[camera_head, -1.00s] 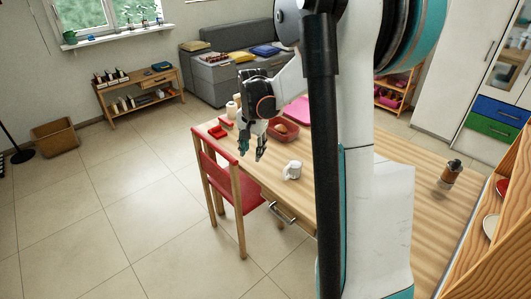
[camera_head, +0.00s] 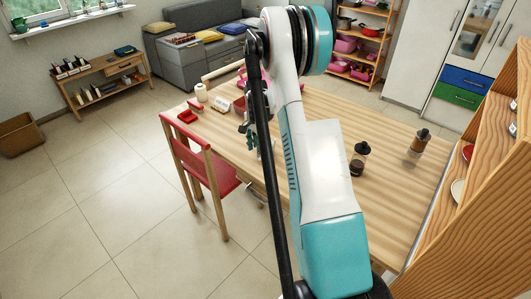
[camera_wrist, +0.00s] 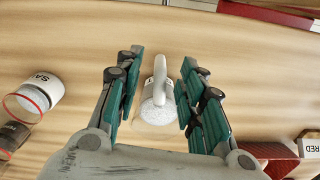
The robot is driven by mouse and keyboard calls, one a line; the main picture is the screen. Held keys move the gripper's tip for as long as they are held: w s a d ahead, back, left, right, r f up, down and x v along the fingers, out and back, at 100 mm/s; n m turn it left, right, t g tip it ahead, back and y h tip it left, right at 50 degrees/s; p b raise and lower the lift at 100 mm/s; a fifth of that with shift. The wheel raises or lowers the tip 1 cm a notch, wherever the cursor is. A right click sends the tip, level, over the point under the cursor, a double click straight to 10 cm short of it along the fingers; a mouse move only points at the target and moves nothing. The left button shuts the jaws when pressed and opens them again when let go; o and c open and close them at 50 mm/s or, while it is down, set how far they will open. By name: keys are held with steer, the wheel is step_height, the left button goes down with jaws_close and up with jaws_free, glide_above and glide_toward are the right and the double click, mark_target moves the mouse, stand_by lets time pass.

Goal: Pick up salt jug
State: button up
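A white jug (camera_wrist: 158,100) with a handle stands on the wooden table and shows a speckled white surface in the wrist view. My gripper (camera_wrist: 162,62) is open, with its green-padded fingers on either side of the jug. I see gaps between the fingers and the jug, and no clear contact. A white container (camera_wrist: 40,92) with a label starting "SA" and a red ring stands to the left. In the head view my gripper (camera_head: 248,136) is partly hidden over the table, and the jug is hidden behind my arm.
Two dark-topped bottles (camera_head: 359,160) (camera_head: 418,143) stand on the table (camera_head: 320,105) at right. A red chair (camera_head: 200,165) stands at its left edge. A wooden shelf (camera_head: 475,225) borders the right side.

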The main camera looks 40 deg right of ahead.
mark_target(258, 161)
steer(key=shift+d+f+b, duration=0.15)
steer(key=shift+f+b, duration=1.1)
steer(key=shift+f, duration=2.05)
jaws_close()
steer(key=shift+r, duration=0.1)
